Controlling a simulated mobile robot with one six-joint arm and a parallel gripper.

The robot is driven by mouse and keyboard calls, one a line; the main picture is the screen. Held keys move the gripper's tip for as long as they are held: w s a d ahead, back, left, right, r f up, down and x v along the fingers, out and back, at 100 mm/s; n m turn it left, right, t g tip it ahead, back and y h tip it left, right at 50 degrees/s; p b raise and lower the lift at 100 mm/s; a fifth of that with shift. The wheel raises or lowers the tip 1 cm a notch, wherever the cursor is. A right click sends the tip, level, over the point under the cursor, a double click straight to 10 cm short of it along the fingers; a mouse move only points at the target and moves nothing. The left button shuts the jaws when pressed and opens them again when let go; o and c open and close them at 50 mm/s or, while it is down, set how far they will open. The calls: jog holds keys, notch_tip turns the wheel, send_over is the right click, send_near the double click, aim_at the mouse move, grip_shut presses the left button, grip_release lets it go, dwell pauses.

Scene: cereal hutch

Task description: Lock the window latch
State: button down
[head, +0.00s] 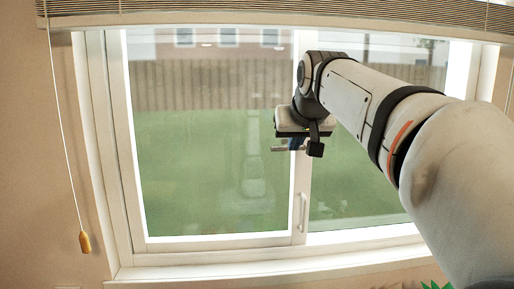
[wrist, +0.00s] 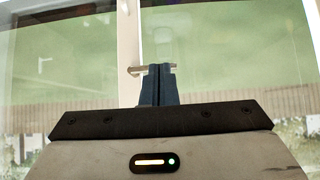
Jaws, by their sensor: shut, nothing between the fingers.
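The white-framed sliding window (head: 137,165) fills the middle of the head view. A small pale lever, apparently the latch (head: 278,149), lies roughly level at the central upright, its end showing left of my gripper. It also shows in the wrist view as a short bar (wrist: 135,70) crossing behind the fingers. My gripper (head: 293,145) is at the upright, its blue fingers (wrist: 158,84) pressed together and empty. The fingers overlap the lever in view; I cannot tell whether they touch it. The lever's middle is hidden by the fingers.
A white pull handle (head: 303,212) stands on the central upright below my gripper. A blind (head: 200,12) hangs across the top, with a cord and wooden pull (head: 86,242) at left. The sill (head: 250,268) is clear; green leaves (head: 436,286) show at bottom right.

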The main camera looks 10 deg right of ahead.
jog(key=w+r+t, duration=0.1)
jog(key=w+r, duration=0.3)
jog(key=r, duration=0.3)
jog(key=shift+d+t+b, duration=0.15)
jog(key=shift+t+b, duration=0.25)
jog(key=s+f+p+x, duration=0.1)
jog(key=f+x, duration=0.1)
jog(key=x, duration=1)
jog(key=shift+f, duration=0.35)
